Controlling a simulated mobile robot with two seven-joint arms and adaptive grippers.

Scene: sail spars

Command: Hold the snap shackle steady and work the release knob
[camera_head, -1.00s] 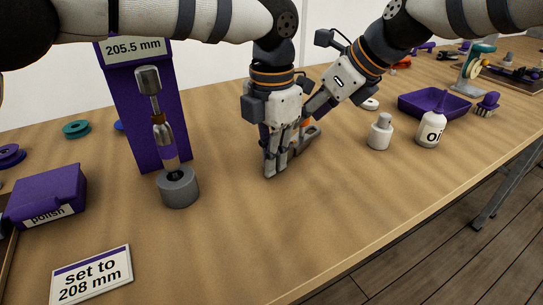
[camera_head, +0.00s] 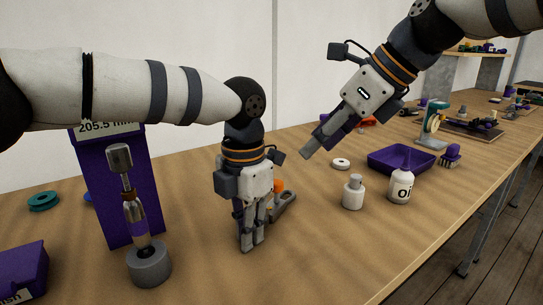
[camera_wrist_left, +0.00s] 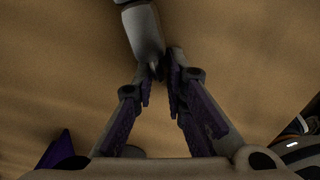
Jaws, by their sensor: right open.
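The snap shackle (camera_head: 283,208) is a small grey metal fitting on the bench, just right of and partly behind my left gripper. Its orange release knob (camera_head: 277,186) shows beside my left fingers. My left gripper (camera_head: 252,246) points down with its fingers close together at the shackle. In the left wrist view the fingertips (camera_wrist_left: 164,68) close around the tapered end of a grey metal body (camera_wrist_left: 146,35), which looks like the shackle. My right gripper (camera_head: 318,146) is open and empty, in the air up and right of the shackle, pointing down and left.
A purple stand (camera_head: 95,185) and a metal spar fitting in a grey round base (camera_head: 149,265) are at left. A white jar (camera_head: 353,192), an oil bottle (camera_head: 401,186), a purple tray (camera_head: 375,161) and a white ring (camera_head: 341,163) are at right. The front bench is clear.

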